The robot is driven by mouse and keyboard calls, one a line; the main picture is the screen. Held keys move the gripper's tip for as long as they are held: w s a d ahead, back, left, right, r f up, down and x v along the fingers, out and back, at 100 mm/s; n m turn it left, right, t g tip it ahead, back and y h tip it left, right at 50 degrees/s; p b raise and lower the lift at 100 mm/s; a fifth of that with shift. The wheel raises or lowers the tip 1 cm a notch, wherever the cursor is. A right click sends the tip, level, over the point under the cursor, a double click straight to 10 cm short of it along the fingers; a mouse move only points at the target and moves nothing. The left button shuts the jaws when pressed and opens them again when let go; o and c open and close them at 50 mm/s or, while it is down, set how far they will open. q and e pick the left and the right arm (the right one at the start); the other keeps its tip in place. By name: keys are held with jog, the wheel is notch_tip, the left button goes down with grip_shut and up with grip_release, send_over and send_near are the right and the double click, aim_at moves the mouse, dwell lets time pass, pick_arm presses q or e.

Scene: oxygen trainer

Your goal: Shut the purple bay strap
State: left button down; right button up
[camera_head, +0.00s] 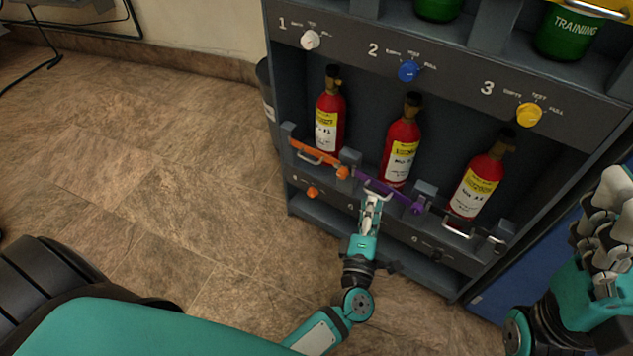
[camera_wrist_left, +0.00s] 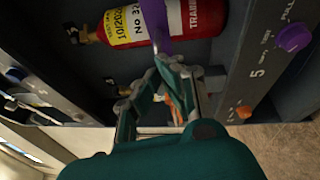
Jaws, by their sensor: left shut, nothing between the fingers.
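The purple bay strap (camera_head: 399,194) runs across the front of the middle bay, low before a red bottle (camera_head: 402,150). I cannot tell whether its end is latched. My left gripper (camera_head: 376,190) is shut and empty, its fingertips at the strap's middle, touching it or very close. In the left wrist view the purple strap (camera_wrist_left: 156,22) crosses the red bottle (camera_wrist_left: 185,22), just beyond the fingertips (camera_wrist_left: 170,62). My right gripper (camera_head: 608,215) is at the right edge, away from the strap; its fingers are not clear.
The left bay has an orange strap (camera_head: 318,154) before its red bottle (camera_head: 330,115). Another red bottle (camera_head: 476,187) stands in the right bay. White, blue (camera_head: 408,71) and yellow knobs sit above. The tiled floor (camera_head: 150,170) at left is clear.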

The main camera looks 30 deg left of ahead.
pick_arm(q)
jog(key=shift+w+d, duration=0.2)
jog(key=shift+d, duration=0.05)
dwell(0.4)
jog(key=v, duration=1.2)
